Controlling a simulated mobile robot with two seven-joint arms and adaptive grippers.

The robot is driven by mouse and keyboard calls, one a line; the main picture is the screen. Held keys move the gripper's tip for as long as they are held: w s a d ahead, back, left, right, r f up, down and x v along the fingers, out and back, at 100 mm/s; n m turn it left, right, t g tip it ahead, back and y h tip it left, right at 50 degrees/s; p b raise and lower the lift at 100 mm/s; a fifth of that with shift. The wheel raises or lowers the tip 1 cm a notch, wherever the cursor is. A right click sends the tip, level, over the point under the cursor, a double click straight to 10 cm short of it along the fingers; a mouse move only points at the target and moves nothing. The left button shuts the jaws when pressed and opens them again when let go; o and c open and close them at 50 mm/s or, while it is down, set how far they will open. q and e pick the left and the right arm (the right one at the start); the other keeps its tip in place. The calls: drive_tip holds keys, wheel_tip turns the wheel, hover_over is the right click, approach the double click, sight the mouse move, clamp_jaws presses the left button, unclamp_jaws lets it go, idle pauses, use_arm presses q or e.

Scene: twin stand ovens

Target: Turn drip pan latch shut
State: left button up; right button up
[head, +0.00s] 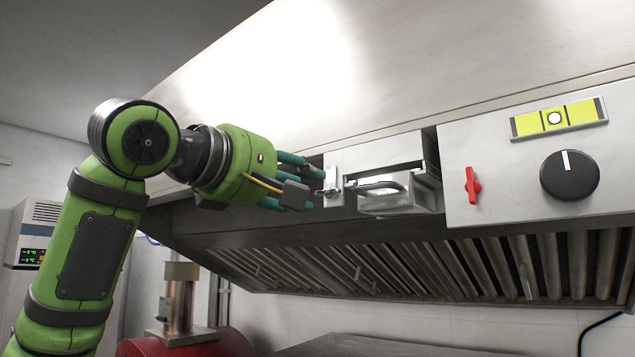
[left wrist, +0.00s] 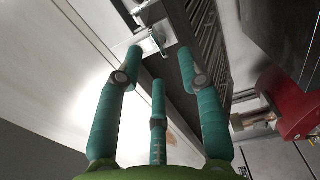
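The drip pan (head: 398,197) is a metal box with a loop handle, set in the hood's front edge. Just left of it, a small metal latch (head: 331,181) sits on a pale plate; the latch also shows in the left wrist view (left wrist: 157,41), just beyond the fingertips. My left gripper (head: 309,188) has its teal fingers pointing at the latch from the left, very close to it. In the left wrist view its three fingers (left wrist: 160,62) are spread with nothing between them. I cannot tell whether a fingertip touches the latch. My right gripper is not in view.
A control panel (head: 480,150) with a red switch (head: 473,185), a black knob (head: 570,175) and a yellow-green indicator (head: 556,118) is right of the pan. Slatted hood filters (head: 400,268) lie below. A red rounded object (head: 190,343) stands lower left.

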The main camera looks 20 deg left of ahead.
sight(324, 193)
use_arm(q)
drive_tip(key=p+x, duration=0.2)
drive_tip(key=x, duration=0.2)
drive_tip(key=shift+w, duration=0.2)
drive_tip(key=shift+d, duration=0.1)
clamp_jaws()
drive_tip(key=shift+w, duration=0.1)
